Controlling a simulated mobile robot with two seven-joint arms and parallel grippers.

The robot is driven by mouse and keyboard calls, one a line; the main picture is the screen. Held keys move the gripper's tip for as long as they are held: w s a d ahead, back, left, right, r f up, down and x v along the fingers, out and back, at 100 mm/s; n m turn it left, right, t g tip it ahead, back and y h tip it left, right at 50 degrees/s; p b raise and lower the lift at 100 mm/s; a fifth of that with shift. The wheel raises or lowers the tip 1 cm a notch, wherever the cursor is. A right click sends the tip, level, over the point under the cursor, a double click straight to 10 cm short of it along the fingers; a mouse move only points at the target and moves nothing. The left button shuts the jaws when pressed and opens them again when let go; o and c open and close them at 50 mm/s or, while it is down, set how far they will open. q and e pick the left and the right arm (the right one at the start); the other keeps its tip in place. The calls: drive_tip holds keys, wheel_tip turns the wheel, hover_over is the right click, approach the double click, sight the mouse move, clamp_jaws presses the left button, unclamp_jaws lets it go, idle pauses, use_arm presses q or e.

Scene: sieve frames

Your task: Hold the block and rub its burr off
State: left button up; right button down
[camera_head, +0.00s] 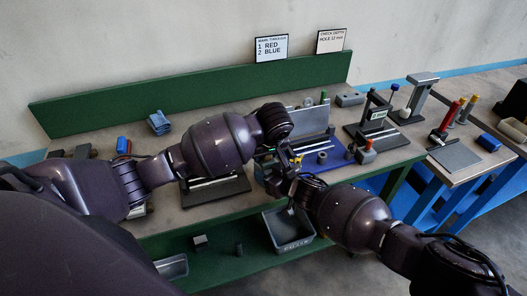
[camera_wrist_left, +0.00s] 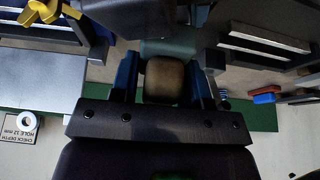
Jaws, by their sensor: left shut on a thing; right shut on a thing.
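My left gripper (camera_wrist_left: 165,85) is shut on a brownish block (camera_wrist_left: 164,78), which sits between its two blue-sided fingers. In the head view the left gripper is mostly hidden behind its own wrist, over the middle of the bench. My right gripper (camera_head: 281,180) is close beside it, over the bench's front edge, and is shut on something. The thing it holds is too small and covered to make out. A burr on the block cannot be seen. Whether the two held things touch cannot be told.
A grey bin (camera_head: 290,232) stands below the front edge. A second bench (camera_head: 462,155) with red-handled tools is at right.

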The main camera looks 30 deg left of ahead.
use_arm(q)
drive_tip(key=shift+s+a+f, duration=0.1)
drive_tip(key=shift+a, duration=0.8)
drive_tip(key=shift+d, duration=0.15)
drive_tip(key=shift+d, duration=0.85)
drive_tip(key=shift+a, duration=0.2)
drive_tip(key=shift+a, duration=0.75)
drive_tip(key=shift+d, duration=0.95)
use_arm(e)
drive_tip(key=shift+a, duration=0.1)
use_arm(q)
drive_tip(key=shift+a, duration=0.1)
